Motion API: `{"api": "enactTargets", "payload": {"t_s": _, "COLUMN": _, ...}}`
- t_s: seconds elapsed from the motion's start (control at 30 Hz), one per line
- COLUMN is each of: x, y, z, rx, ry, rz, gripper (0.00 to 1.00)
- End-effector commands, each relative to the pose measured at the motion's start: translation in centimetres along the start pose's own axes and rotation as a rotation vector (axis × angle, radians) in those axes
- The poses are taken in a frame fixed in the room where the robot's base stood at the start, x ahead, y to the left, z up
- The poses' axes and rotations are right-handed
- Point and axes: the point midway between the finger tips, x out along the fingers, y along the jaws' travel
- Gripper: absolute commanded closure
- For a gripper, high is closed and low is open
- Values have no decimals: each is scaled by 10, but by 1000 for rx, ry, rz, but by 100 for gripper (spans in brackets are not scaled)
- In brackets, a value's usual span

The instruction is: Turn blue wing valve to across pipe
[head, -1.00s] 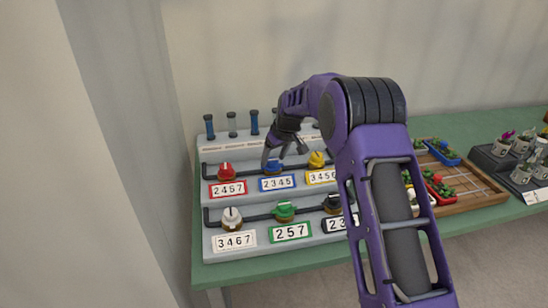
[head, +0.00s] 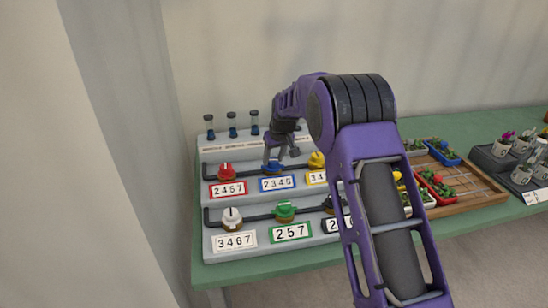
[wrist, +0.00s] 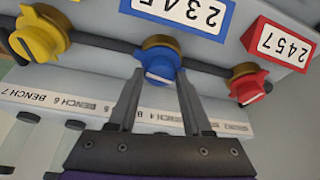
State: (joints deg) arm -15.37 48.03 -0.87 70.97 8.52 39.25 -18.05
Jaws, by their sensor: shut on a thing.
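The blue wing valve (head: 274,167) sits on the upper dark pipe (head: 244,171) of the stepped grey bench, between the red valve (head: 226,173) and the yellow valve (head: 316,160). It also shows in the wrist view (wrist: 160,66), with a pale mark on its front and a brass-coloured collar behind. My gripper (head: 279,158) reaches down to it from above. In the wrist view my gripper (wrist: 160,80) has one finger on each side of the blue valve and is shut on it. The exact angle of the wing to the pipe is hard to tell.
A lower pipe carries a white valve (head: 231,217), a green valve (head: 285,211) and a dark valve partly behind my arm. Numbered tags stand below the valves. Upright tubes (head: 232,125) line the back. A wooden tray (head: 466,184) and potted plants are to the right.

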Motion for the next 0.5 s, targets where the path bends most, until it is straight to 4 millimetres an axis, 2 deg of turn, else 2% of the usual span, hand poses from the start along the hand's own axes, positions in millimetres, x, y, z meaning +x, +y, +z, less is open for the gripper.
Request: {"api": "enactTargets", "payload": {"t_s": 0.5, "x": 0, "y": -6, "z": -2, "rx": 442, "ry": 0, "rz": 187, "gripper": 100}}
